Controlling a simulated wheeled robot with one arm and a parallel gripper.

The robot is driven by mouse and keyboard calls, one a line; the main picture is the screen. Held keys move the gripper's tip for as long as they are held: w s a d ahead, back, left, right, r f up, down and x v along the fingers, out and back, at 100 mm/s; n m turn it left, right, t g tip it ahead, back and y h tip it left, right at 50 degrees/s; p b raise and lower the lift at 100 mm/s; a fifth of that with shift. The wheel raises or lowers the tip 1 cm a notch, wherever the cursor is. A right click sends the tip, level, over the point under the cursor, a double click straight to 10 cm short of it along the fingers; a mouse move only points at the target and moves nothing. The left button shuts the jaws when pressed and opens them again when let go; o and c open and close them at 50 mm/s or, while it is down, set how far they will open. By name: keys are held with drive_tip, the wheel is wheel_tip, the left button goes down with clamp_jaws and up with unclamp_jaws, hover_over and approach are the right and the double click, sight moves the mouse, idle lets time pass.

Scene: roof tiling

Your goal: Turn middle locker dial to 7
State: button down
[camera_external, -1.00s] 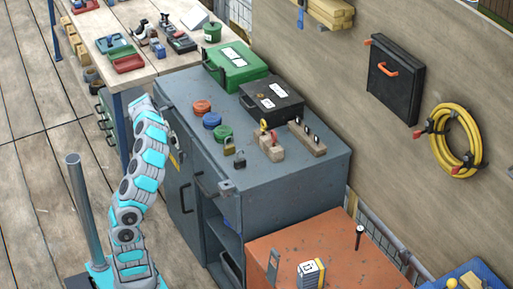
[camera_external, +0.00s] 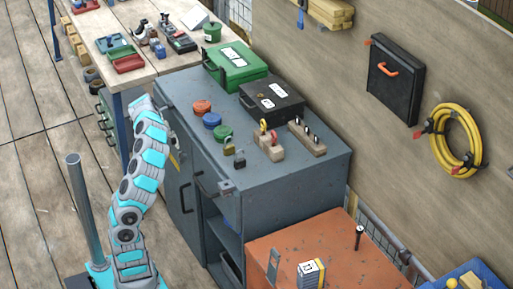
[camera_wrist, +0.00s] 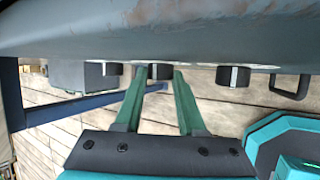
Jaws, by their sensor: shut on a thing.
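Three black dials with pale marks stick out from the front of the grey locker cabinet (camera_external: 300,193). The wrist view shows the left dial (camera_wrist: 112,69), the middle dial (camera_wrist: 160,72) and the right dial (camera_wrist: 232,76) in a row. My gripper (camera_wrist: 161,76) has its two green fingers on either side of the middle dial and is shut on it. The middle dial's pale stripe shows between the fingertips. No numbers can be read on it. In the outside view my arm reaches the cabinet's left face, and the dials are hidden or too small there.
A dark handle (camera_wrist: 290,88) sits right of the dials. Padlocks (camera_external: 239,158), coloured round pieces, a black case (camera_external: 272,98) and a green case (camera_external: 236,66) stand on the cabinet top. A workbench (camera_external: 150,65) adjoins it. Open wooden floor lies left of my arm.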

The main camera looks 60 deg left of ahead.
drive_tip(key=shift+r+p, duration=0.1)
drive_tip(key=shift+p, duration=0.2)
drive_tip(key=shift+a+n+h+p, duration=0.3)
drive_tip(key=shift+h+p, duration=0.5)
drive_tip(key=shift+h, duration=0.6)
drive_tip(key=shift+a+n+h+p, duration=0.2)
drive_tip(key=shift+n+h+p, duration=0.15)
drive_tip(key=shift+h+p, duration=0.8)
drive_tip(key=shift+a+n+h+p, duration=0.3)
drive_tip(key=shift+h+p, duration=0.2)
drive_tip(key=shift+h, duration=1.45)
drive_tip(key=c, duration=0.5)
unclamp_jaws()
